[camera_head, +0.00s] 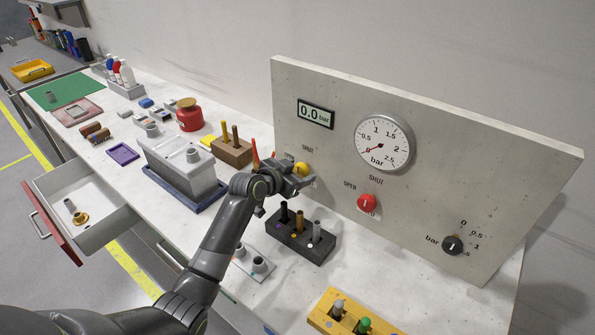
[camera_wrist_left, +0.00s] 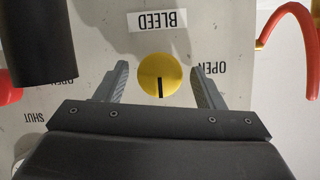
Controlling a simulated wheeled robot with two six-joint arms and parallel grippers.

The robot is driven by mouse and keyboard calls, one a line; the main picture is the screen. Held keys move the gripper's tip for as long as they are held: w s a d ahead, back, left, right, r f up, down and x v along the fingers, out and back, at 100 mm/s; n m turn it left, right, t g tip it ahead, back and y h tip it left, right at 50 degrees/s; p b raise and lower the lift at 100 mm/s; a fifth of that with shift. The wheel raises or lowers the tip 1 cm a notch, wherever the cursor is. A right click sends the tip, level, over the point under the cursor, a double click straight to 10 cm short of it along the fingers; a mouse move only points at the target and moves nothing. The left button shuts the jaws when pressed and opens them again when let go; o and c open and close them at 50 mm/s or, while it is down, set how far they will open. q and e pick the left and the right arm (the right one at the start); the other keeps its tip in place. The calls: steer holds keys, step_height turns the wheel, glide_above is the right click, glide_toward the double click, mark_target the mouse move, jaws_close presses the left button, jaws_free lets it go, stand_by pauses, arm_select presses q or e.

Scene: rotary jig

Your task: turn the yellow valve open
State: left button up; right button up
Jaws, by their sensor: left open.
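The yellow valve (camera_head: 301,168) is a round knob on the upright grey panel (camera_head: 430,130), partly hidden behind my left gripper (camera_head: 300,179) in the head view. In the left wrist view the yellow valve (camera_wrist_left: 159,75) shows face-on, with a black line running from its centre to its lower edge in the picture. A BLEED label (camera_wrist_left: 157,20) and OPEN lettering sit by it, upside down. My left gripper is open, one finger on each side of the knob, with small gaps visible. How deep the fingers reach is unclear. My right gripper is out of view.
A red knob (camera_head: 367,203), a black knob (camera_head: 452,245), a dial gauge (camera_head: 384,143) and a 0.0 bar display (camera_head: 315,113) are on the panel. A dark block with several pegs (camera_head: 300,241) stands below my gripper.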

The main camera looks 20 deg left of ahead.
arm_select(q)
steer(key=c, duration=1)
steer(key=shift+o, duration=0.2)
